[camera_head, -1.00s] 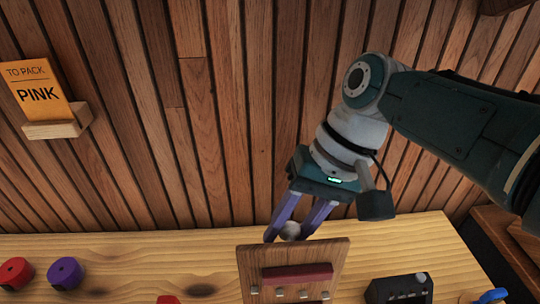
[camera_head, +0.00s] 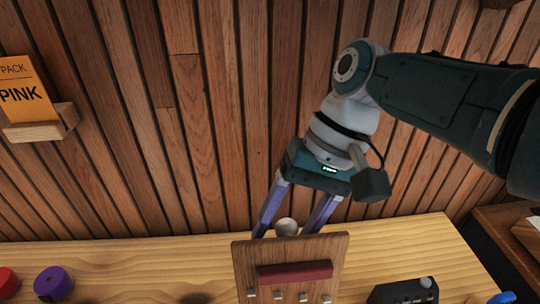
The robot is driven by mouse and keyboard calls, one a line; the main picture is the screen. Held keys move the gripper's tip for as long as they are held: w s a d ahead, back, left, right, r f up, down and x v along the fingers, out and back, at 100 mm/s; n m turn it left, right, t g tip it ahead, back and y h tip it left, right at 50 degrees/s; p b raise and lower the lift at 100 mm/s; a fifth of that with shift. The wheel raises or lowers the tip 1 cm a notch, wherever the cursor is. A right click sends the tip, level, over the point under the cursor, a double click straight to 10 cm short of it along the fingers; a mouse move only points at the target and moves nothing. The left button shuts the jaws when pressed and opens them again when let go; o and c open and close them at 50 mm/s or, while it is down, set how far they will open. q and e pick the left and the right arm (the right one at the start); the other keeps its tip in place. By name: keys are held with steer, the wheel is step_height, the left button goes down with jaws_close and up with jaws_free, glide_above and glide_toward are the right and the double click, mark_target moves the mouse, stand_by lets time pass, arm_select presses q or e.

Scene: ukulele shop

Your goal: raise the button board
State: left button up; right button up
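The button board (camera_head: 289,252) is a brown wooden panel with a dark red bar (camera_head: 295,272) and a row of several small metallic pieces below it. It stands raised at the front of the pale wooden counter, its lower edge cut off by the frame. A round grey-white knob (camera_head: 287,226) shows at its top edge. My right gripper (camera_head: 290,228) points down behind the top edge with its purple fingers spread, one on each side of the knob and apart from it. The fingertips are partly hidden by the board. My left gripper is out of view.
The counter (camera_head: 150,262) runs along a slatted wood wall. A purple knob-like disc (camera_head: 53,283) and a red one (camera_head: 8,282) are at left. A black box (camera_head: 403,291) stands right of the board. An orange "PINK" card (camera_head: 24,95) sits on a wall ledge (camera_head: 40,128).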

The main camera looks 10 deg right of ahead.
steer(key=shift+w+d+r, duration=0.1)
steer(key=shift+r, duration=0.2)
steer(key=p+v, duration=0.1)
steer(key=v, duration=0.8)
steer(key=shift+p, duration=0.35)
steer(key=shift+d+r, duration=0.1)
steer(key=shift+r, duration=0.05)
